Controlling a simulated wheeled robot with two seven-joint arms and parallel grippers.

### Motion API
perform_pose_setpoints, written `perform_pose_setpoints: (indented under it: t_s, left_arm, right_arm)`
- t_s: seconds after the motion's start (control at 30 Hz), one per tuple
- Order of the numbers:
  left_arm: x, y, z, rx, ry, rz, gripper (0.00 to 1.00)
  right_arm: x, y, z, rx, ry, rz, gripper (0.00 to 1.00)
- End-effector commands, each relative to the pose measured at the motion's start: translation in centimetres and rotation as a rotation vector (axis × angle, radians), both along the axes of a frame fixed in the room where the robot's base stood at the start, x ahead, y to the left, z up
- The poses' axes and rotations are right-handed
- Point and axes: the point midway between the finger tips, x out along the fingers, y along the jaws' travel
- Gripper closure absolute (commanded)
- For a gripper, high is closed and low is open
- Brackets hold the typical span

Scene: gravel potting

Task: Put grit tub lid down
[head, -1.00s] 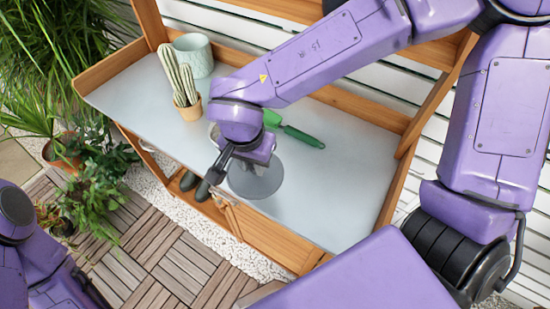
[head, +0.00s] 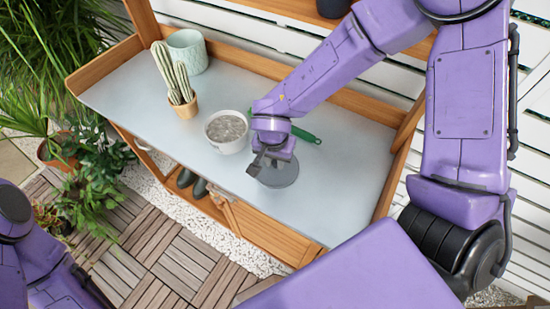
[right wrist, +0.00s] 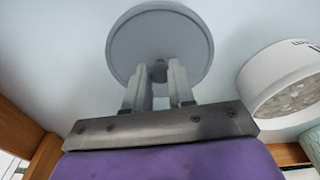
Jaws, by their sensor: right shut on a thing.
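The grit tub lid is a grey round disc with a small knob. In the head view the lid (head: 281,175) is over the bench top near its front edge, to the right of the tub. My right gripper (head: 262,166) is shut on the lid's knob; the right wrist view shows the fingers (right wrist: 159,75) on either side of it and the lid (right wrist: 160,25) beyond. I cannot tell whether the lid touches the bench. The white grit tub (head: 226,147) stands uncovered with grey gravel inside; its side also shows in the right wrist view (right wrist: 262,65). My left gripper is out of view.
A green-handled tool (head: 306,135) lies behind my right gripper, partly hidden. A cactus in a small pot (head: 185,107) and a pale green pot (head: 188,52) stand at the left. The bench top (head: 340,180) is clear to the right.

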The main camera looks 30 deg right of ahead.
Motion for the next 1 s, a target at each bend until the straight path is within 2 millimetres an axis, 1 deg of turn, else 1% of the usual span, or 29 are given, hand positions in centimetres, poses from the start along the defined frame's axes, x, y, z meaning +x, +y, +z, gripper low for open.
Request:
perform_pose_setpoints:
  t_s: [0.07, 0.1, 0.13, 0.17, 0.43, 0.53, 0.67, 0.7, 0.8, 0.9, 1.0]
  left_arm:
    - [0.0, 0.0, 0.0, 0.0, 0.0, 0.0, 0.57]
    - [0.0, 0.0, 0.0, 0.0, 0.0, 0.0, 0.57]
    - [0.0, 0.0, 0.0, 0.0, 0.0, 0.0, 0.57]
    - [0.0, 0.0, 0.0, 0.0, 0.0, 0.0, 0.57]
    - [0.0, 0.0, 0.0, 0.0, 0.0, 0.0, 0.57]
    - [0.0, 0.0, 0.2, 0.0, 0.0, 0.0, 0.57]
    - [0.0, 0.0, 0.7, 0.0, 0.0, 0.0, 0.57]
    - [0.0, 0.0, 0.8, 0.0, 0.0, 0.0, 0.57]
    - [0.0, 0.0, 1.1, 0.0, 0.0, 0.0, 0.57]
    - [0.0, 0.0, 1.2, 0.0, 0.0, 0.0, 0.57]
    - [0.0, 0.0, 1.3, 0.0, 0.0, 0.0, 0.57]
  right_arm:
    - [0.0, 0.0, -0.3, 0.001, 0.001, 0.0, 1.0]
    - [0.0, 0.0, -0.2, 0.001, -0.001, 0.0, 0.63]
    - [0.0, 0.0, -0.2, 0.001, -0.001, 0.0, 0.54]
    - [0.0, 0.0, -0.2, 0.0, 0.0, 0.0, 0.51]
    - [0.0, 0.0, -0.1, 0.001, -0.001, 0.0, 0.51]
    - [0.0, 0.1, 0.9, 0.002, -0.004, -0.002, 0.51]
    - [-0.2, 0.4, 4.0, 0.004, -0.004, -0.001, 0.51]
    - [-0.3, 0.5, 5.1, 0.004, -0.006, -0.002, 0.51]
    - [-0.5, 0.7, 7.7, 0.004, -0.007, -0.001, 0.51]
    - [-0.7, 0.9, 9.8, 0.004, -0.004, 0.0, 0.51]
    - [-0.9, 1.0, 11.3, 0.001, -0.003, -0.001, 0.51]
